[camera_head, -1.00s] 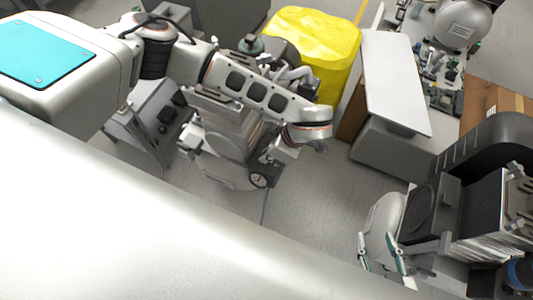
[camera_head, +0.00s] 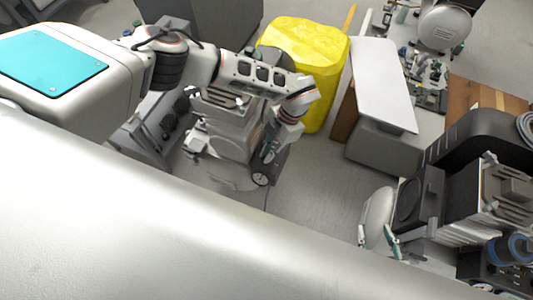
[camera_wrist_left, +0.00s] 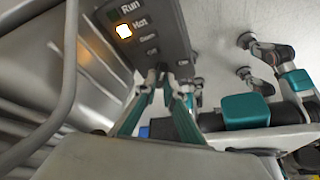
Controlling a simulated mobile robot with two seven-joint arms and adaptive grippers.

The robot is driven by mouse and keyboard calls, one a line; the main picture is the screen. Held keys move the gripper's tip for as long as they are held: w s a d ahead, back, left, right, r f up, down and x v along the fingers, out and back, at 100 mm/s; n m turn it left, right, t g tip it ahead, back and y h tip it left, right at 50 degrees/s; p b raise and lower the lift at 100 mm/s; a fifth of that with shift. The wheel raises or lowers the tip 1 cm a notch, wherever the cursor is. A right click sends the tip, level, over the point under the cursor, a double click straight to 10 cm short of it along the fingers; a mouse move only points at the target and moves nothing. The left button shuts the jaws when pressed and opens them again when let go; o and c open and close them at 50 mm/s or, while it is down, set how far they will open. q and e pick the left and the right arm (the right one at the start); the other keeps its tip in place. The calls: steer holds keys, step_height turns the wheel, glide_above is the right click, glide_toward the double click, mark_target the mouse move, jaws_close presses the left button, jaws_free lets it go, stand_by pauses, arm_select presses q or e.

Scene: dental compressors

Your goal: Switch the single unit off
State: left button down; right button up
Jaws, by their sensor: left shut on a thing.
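A light (camera_wrist_left: 123,31) beside Hot glows whitish-orange. My left gripper (camera_head: 268,152) is at the panel. Its teal fingers (camera_wrist_left: 163,78) are shut on a small switch at the panel's lower edge, mostly hidden between the tips. My right gripper (camera_head: 378,238) is open and empty, away from this unit.
Another dark compressor (camera_head: 480,200) stands at the far right, near my right gripper. Grey floor (camera_head: 315,185) lies clear between the units.

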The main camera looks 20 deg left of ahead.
arm_select(q)
steer(key=n, duration=0.1)
steer(key=n+h+p, duration=0.1)
steer(key=n, duration=0.1)
steer(key=shift+w+r+n+g, duration=0.15)
steer(key=shift+n+g, duration=0.15)
steer(key=shift+a+n+h+p, duration=0.1)
steer(key=shift+n+h+p, duration=0.45)
steer(key=shift+n, duration=0.45)
steer(key=shift+n+h, duration=0.25)
steer(key=shift+n, duration=0.45)
arm_select(e)
steer(key=shift+s+r, duration=0.2)
steer(key=shift+r, duration=0.35)
arm_select(q)
steer(key=c, duration=2.1)
jaws_free()
steer(key=shift+c, duration=0.2)
arm_select(e)
steer(key=shift+s, duration=0.15)
